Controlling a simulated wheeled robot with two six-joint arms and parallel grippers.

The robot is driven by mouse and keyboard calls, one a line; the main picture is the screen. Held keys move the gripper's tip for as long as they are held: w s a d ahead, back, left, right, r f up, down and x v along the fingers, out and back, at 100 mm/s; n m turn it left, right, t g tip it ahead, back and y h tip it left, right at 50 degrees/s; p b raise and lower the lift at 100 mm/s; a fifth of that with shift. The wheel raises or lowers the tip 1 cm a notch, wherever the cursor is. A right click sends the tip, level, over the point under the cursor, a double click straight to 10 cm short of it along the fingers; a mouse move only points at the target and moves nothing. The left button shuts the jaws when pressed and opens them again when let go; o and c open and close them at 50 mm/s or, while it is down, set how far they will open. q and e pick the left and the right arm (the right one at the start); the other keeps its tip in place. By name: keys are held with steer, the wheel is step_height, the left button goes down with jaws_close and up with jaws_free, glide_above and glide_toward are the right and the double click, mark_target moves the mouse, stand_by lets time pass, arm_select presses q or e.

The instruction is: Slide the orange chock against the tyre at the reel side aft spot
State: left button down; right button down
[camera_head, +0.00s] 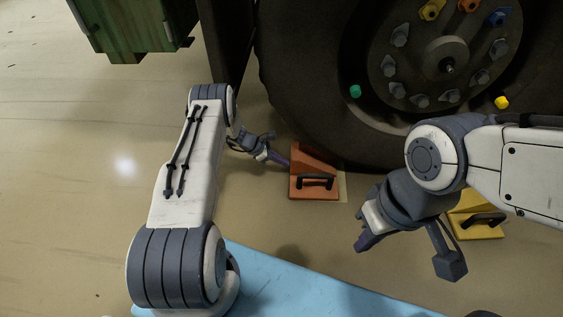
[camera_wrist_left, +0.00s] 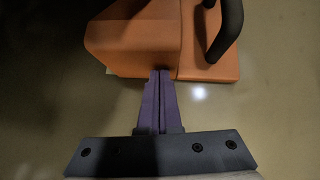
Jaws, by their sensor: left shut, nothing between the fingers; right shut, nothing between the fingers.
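The orange chock (camera_head: 314,190) sits on the floor at the foot of the big dark tyre (camera_head: 290,105), its wedge side toward the tyre and its black handle toward me. Whether chock and tyre touch is hard to tell. My left gripper (camera_head: 286,162) is shut and empty, its fingertips at the chock's left side. In the left wrist view the shut purple fingers (camera_wrist_left: 161,75) point at the orange chock (camera_wrist_left: 135,40) and reach its edge; contact looks likely. My right gripper (camera_head: 364,243) is shut and empty, hanging in front of the tyre between the orange and yellow chocks.
A yellow chock (camera_head: 478,222) with a black handle stands on the right, partly behind my right arm. A pale floor patch (camera_head: 342,186) shows beside the orange chock. A green container (camera_head: 125,30) is at the top left. Open floor (camera_head: 80,180) lies on the left.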

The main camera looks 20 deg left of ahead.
arm_select(q)
steer(key=shift+w+d, duration=0.25)
steer(key=shift+d, duration=0.3)
steer(key=shift+w+d, duration=0.2)
steer(key=shift+d, duration=0.35)
steer(key=shift+a, duration=0.1)
steer(key=shift+s+a, duration=0.1)
steer(key=shift+a, duration=0.15)
steer(key=a, duration=0.1)
steer(key=s+a, duration=0.1)
steer(key=shift+s+a+f, duration=0.1)
steer(key=shift+a, duration=0.2)
steer(key=p+v, duration=0.5)
steer(key=v, duration=0.5)
steer(key=shift+s+a+p, duration=0.2)
steer(key=shift+a+p, duration=0.05)
steer(key=shift+p, duration=0.05)
